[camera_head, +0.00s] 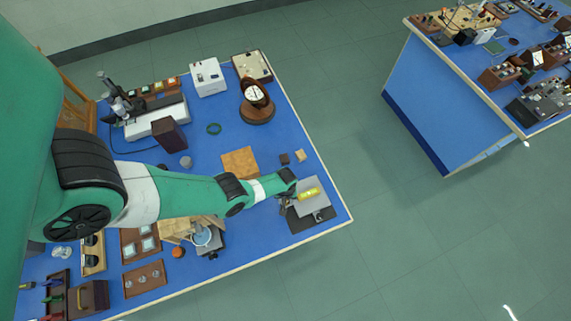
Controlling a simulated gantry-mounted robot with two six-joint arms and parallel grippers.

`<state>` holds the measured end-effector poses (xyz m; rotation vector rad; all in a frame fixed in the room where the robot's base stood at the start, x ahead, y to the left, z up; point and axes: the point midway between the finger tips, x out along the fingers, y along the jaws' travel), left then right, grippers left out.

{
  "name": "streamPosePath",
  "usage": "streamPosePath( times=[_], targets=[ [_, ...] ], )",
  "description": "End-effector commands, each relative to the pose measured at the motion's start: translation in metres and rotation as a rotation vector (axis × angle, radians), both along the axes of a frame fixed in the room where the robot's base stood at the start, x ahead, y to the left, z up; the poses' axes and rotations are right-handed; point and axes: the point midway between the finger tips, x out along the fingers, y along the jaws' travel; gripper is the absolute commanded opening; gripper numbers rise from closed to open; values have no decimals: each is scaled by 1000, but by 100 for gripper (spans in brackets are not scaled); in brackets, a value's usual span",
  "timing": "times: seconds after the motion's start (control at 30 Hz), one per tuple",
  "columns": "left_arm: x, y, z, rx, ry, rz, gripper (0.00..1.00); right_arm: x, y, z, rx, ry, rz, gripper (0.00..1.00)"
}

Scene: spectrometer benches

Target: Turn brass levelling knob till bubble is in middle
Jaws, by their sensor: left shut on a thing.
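A small grey levelling platform (312,208) stands on a dark base near the right corner of the blue bench. A yellow spirit level (309,194) lies on top of it; its bubble is too small to make out. My left gripper (287,199) reaches in from the left and is at the platform's left edge, shut on what appears to be the brass levelling knob. The knob itself is hidden by the gripper, and its turn cannot be seen. My right gripper is not in view.
A wooden board (240,162) and small blocks (300,155) lie behind my left forearm. A clock-like dial on a round wooden stand (257,113) is farther back. The bench's right edge (325,170) is close to the platform. A second blue bench (440,100) stands apart at upper right.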

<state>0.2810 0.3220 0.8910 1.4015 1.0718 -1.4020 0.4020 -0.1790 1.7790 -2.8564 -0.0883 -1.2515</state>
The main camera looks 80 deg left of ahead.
Motion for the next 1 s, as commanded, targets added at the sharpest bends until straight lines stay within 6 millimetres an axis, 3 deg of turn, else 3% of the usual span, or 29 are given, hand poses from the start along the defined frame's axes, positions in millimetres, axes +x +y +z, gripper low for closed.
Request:
streamPosePath(
  times=[0.17,0.2,0.37,0.73,1.0],
  targets=[
    [0,0,-1,1,0,-1,0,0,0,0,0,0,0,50],
    [0,0,-1,1,0,-1,43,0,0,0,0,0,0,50],
    [0,0,0,1,0,-1,69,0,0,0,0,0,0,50],
    [0,0,8,0,0,-2,69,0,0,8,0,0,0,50],
    [1,0,64,0,0,-4,69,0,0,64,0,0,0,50]
  ],
)
